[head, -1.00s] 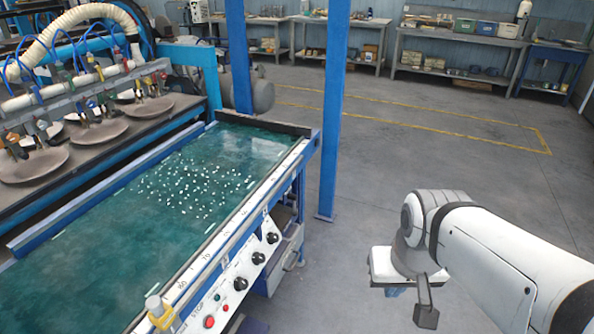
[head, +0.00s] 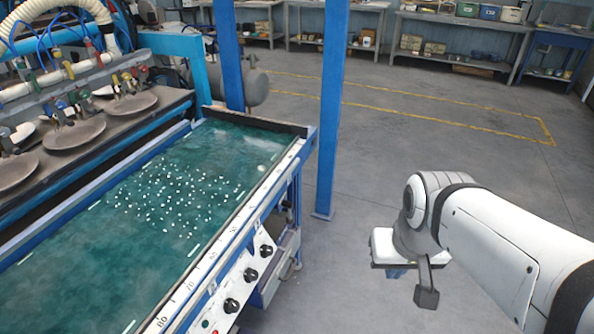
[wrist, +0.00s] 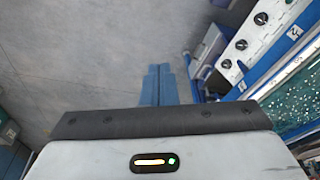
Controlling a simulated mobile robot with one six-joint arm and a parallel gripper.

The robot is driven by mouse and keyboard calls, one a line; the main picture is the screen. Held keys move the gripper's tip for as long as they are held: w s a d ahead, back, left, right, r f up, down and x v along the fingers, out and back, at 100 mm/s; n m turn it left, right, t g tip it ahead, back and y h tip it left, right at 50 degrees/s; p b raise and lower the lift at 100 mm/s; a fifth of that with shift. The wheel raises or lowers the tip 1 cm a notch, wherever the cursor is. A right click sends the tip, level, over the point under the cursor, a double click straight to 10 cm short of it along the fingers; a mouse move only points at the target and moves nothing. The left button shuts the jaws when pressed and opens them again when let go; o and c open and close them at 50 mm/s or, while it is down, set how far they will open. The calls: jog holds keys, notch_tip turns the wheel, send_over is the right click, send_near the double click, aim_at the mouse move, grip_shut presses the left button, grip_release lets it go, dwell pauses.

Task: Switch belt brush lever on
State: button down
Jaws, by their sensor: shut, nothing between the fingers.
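I cannot tell which part is the belt brush lever; no label for it is readable. The white control panel (head: 240,284) on the near side of the green belt table carries black knobs, one of them the middle knob (head: 251,274). The panel also shows in the wrist view (wrist: 248,33) at the upper right. My gripper (wrist: 158,70) has its blue fingers together with nothing between them. It points down over bare floor, to the right of the panel and apart from it. In the head view my arm hides most of it.
The green wet belt (head: 160,220) with white specks fills the left. Round plates (head: 75,134) and coloured valve handles (head: 126,77) lie beyond it. A blue post (head: 330,120) stands right of the table. Workbenches (head: 460,28) line the back. The floor between is clear.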

jog(key=shift+f, duration=0.1)
jog(key=w+a+f+n+t+y+b, duration=0.15)
jog(key=w+f+n+t+b, duration=0.35)
jog(key=w+f, duration=0.7)
jog(key=w+a+f+n+t+b, duration=0.2)
jog(key=w+f+n+b, duration=0.55)
jog(key=w, duration=0.85)
jog(key=w+a+f+n+t+y+b, duration=0.2)
jog(key=w+a+f+n+y+b, duration=0.1)
jog(key=f, duration=0.7)
jog(key=w+a+f+n+t+y+b, duration=0.3)
jog(key=a+f+n+y+b, duration=0.3)
jog(key=a+f+n, duration=0.3)
notch_tip(320, 180, down, 2)
jog(key=shift+w+n+b, duration=0.2)
jog(key=shift+n+b, duration=0.15)
jog(key=shift+b, duration=0.45)
jog(key=shift+a, duration=0.1)
